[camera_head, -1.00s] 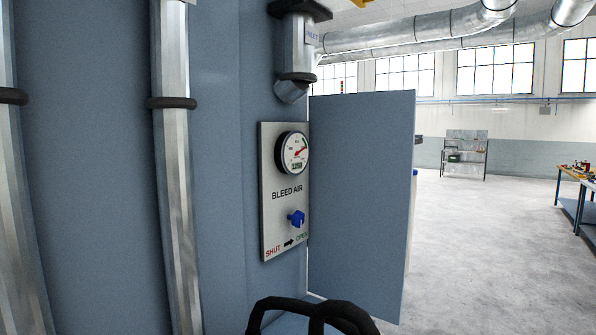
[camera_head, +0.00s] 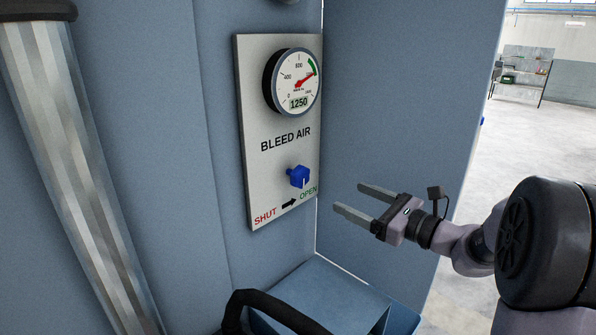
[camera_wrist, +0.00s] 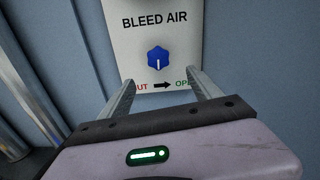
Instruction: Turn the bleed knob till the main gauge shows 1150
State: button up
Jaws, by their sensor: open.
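The blue bleed knob (camera_head: 298,176) sits on the grey BLEED AIR panel (camera_head: 252,137), above the SHUT and OPEN lettering and a black arrow pointing toward OPEN. Its white mark points down, slightly right, in the wrist view (camera_wrist: 157,58). The main gauge (camera_head: 297,82) above it reads 1250 on its digital window, with a red needle pointing up and right near a green band. My gripper (camera_head: 350,199) is open and empty, to the right of the knob and apart from it. In the wrist view the knob shows beyond and between my two fingers (camera_wrist: 157,88).
A blue-grey wall panel (camera_head: 405,100) stands at right angles just right of the knob panel, behind my gripper. A metal pipe (camera_head: 75,150) runs down at left. A blue box (camera_head: 330,290) with a black hose (camera_head: 262,298) stands below the knob panel.

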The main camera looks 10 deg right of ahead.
aim_at(304, 178)
jog(key=b+x, duration=0.1)
jog(key=x, duration=1.5)
jog(key=shift+s+a+f, duration=0.1)
jog(key=shift+a+f, duration=0.05)
jog(key=c, duration=1.3)
jog(key=shift+c, duration=0.2)
jog(key=shift+p, duration=0.3)
jog(key=m+p, duration=0.2)
jog(key=p, duration=0.1)
jog(key=shift+r, duration=0.3)
jog(key=m+p, duration=0.3)
jog(key=p, duration=0.2)
jog(key=shift+m, duration=0.4)
jog(key=m+p, duration=0.4)
jog(key=p, duration=0.1)
jog(key=shift+p, duration=0.35)
jog(key=shift+f+m+p, duration=0.25)
jog(key=shift+m+p, duration=0.85)
jog(key=shift+p, duration=0.1)
